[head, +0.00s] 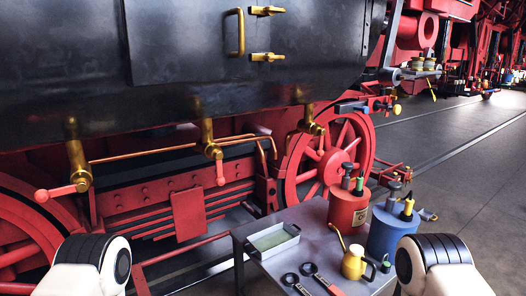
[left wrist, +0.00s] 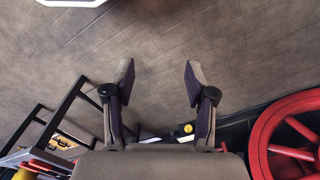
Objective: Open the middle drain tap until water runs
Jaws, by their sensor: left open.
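The middle drain tap (head: 209,135) is a brass tap under the black tank in the head view, with its red lever (head: 220,173) hanging almost straight down. No water shows at its outlet. A left tap (head: 77,160) has its red lever swung out to the left, and a right tap (head: 312,122) has its lever pointing down. In the left wrist view my left gripper (left wrist: 158,76) is open and empty, its two fingers apart over bare floor. No tap shows in that view. The right gripper is not in view.
A grey table (head: 320,222) stands in front of the right-hand red wheel, bearing a tray (head: 272,240), a yellow oil can (head: 354,263), spanners, and red (head: 346,212) and blue (head: 388,233) containers. A copper pipe runs behind the taps. Open floor lies to the right.

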